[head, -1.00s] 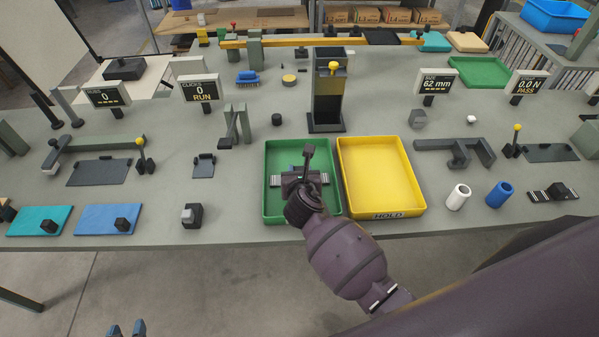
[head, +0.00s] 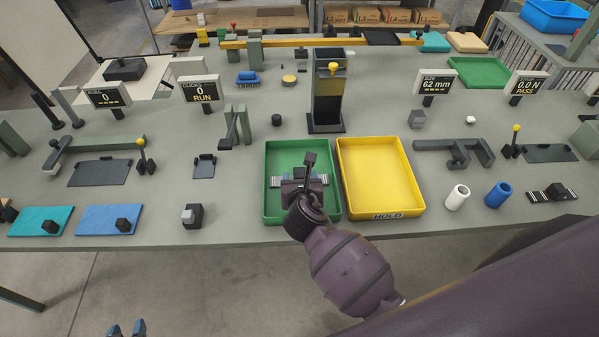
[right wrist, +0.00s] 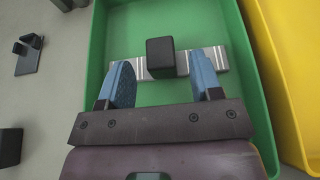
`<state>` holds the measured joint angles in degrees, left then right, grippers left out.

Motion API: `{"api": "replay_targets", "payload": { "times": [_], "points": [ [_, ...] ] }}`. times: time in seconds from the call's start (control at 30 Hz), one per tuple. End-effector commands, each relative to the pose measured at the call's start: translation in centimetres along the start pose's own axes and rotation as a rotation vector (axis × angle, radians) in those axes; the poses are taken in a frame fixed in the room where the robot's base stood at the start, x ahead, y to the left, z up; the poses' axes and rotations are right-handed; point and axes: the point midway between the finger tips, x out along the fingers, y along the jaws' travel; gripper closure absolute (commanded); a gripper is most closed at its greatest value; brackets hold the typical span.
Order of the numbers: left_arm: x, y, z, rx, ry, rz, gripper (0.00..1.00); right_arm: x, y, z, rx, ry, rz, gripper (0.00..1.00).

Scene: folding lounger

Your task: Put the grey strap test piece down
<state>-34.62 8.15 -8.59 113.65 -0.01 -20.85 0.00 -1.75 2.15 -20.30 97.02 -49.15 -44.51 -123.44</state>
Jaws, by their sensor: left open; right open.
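The grey strap test piece (right wrist: 215,60) lies on the floor of the green tray (right wrist: 103,40), with a black block (right wrist: 160,58) standing at its middle. Its ends also show in the head view (head: 277,183), the middle hidden by my right gripper (head: 302,180). In the right wrist view, my right gripper (right wrist: 155,75) is open, its blue fingers on either side of the block with gaps to it. My left gripper (head: 127,329) is open and empty at the bottom edge of the head view, away from the tray.
The yellow HOLD tray (head: 380,180) stands right beside the green tray. A black column stand (head: 327,100) is behind both.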

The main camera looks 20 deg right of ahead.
Motion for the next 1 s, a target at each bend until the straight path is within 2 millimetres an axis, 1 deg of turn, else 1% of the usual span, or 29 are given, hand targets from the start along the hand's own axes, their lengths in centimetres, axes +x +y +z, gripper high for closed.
{"api": "replay_targets", "payload": {
  "times": [0.03,0.2,0.3,0.4,0.6,1.0],
  "points": [
    [-0.1,0.0,-0.1,0.0,-0.002,0.0,0.57,-1.2,-0.1,0.0,0.0,0.001,0.0,0.41],
    [-0.3,-0.1,0.1,-0.001,-0.008,-0.001,0.57,-4.4,-0.1,0.0,0.0,0.001,-0.001,0.41],
    [-0.4,-0.1,0.1,-0.001,-0.009,-0.001,0.57,-5.9,-0.1,0.0,0.0,0.001,0.0,0.41],
    [-0.4,-0.1,0.1,-0.001,-0.01,-0.001,0.57,-7.0,0.0,0.0,-0.001,0.0,0.0,0.41],
    [-0.4,-0.1,0.1,-0.001,-0.011,-0.001,0.57,-8.1,-0.1,0.1,-0.001,-0.001,-0.001,0.41],
    [-0.4,-0.1,0.1,-0.001,-0.011,-0.001,0.57,-8.1,0.0,0.0,-0.001,0.0,-0.001,0.41]
  ]
}}
